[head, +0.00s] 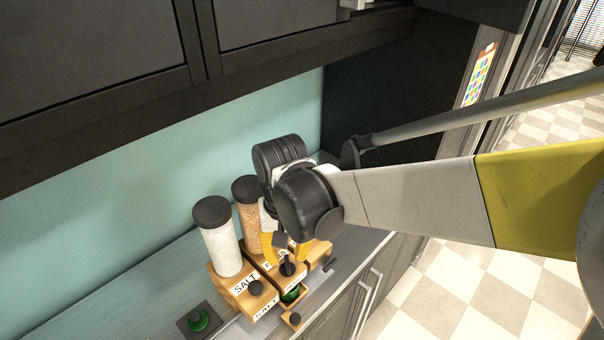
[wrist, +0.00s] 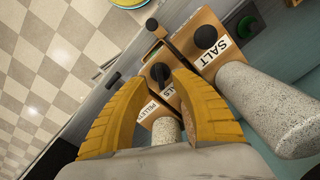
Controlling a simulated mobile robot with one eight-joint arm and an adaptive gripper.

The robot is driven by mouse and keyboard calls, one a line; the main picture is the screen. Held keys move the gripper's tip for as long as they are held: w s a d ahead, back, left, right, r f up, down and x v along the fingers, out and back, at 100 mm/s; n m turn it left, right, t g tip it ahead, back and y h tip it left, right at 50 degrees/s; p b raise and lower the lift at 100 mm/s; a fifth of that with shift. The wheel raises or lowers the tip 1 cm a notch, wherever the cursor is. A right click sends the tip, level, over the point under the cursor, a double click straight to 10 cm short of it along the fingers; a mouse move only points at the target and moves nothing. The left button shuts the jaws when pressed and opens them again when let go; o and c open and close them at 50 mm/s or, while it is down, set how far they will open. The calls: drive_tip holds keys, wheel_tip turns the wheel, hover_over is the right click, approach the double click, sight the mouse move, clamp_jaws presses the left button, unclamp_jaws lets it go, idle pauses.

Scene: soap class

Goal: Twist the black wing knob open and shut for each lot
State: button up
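In the wrist view my gripper (wrist: 158,68) has its two yellow fingers apart. A black wing knob (wrist: 160,73) shows between and just beyond the fingertips, on a wooden dispenser block whose label reads "…ALS". I cannot tell whether the fingers touch it. A second black knob (wrist: 205,37) sits on the block labelled SALT (wrist: 228,48). In the head view my gripper (head: 279,250) is over the middle dispenser, pointing down at its knob (head: 287,269). The SALT knob (head: 256,287) is clear of it. A green cup (head: 291,293) sits below the middle dispenser's front.
The salt jar (head: 221,243) and a tan-filled jar (head: 247,212) stand upright on the blocks. A third dispenser labelled PELLETS (wrist: 147,110) is partly hidden by my fingers. A green button (head: 198,320) on a dark plate is at left. Dark cabinets (head: 100,70) overhang the counter.

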sight(288, 264)
wheel_tip(288, 264, down, 5)
drive_tip(key=shift+r+b, duration=0.15)
drive_tip(key=shift+b, duration=0.25)
clamp_jaws()
